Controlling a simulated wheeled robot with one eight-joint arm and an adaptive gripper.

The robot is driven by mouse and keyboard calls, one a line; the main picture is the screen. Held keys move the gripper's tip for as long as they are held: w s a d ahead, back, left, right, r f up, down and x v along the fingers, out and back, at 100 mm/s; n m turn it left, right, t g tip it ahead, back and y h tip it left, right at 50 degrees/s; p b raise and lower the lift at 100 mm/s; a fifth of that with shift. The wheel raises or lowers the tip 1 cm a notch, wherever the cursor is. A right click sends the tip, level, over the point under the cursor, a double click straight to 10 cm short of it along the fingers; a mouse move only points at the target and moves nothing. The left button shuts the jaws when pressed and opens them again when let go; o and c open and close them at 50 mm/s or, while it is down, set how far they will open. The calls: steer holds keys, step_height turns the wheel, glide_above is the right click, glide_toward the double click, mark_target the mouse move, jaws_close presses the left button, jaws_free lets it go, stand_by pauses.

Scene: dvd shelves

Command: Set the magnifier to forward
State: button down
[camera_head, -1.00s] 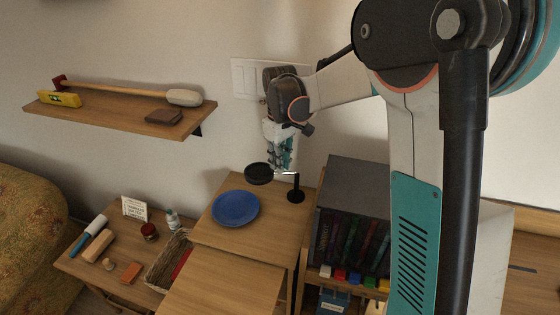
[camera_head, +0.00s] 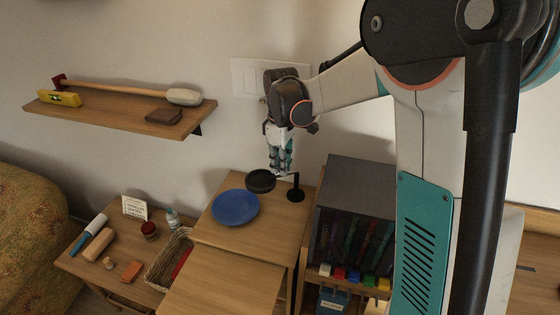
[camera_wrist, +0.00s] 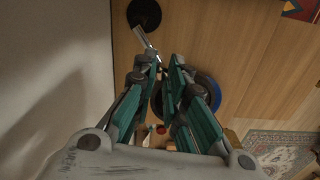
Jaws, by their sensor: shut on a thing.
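The magnifier has a dark round lens head (camera_head: 261,181) on a thin pale arm, held by a black post on a round black base (camera_head: 296,195). It stands on the wooden table right of the blue plate (camera_head: 235,207). My gripper (camera_head: 281,170) points down at the arm beside the lens head. In the wrist view, the base (camera_wrist: 144,13) is at the top and the arm (camera_wrist: 147,41) runs down to my gripper (camera_wrist: 165,60). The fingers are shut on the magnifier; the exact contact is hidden. The lens head is mostly hidden behind the fingers there.
A black box (camera_head: 355,200) of DVD cases stands right of the magnifier, with colored blocks in front. A wall shelf (camera_head: 120,115) holding a mallet is at the left. A wicker basket (camera_head: 168,260) and small items on a lower table are at lower left.

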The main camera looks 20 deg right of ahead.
steer(key=shift+s+d+n+p, duration=0.1)
steer(key=shift+s+d+n, duration=0.45)
steer(key=shift+n, duration=1.2)
steer(key=shift+s+d+n+p, duration=0.1)
steer(key=shift+s+d+n, duration=0.15)
steer(key=shift+s+n, duration=1)
steer(key=shift+s+d+n+p, duration=0.15)
steer(key=shift+d+n, duration=0.25)
steer(key=shift+n, duration=1.8)
steer(key=c, duration=1.6)
jaws_free()
steer(key=shift+d, duration=0.1)
step_height(320, 180, up, 12)
steer(key=shift+r, duration=0.1)
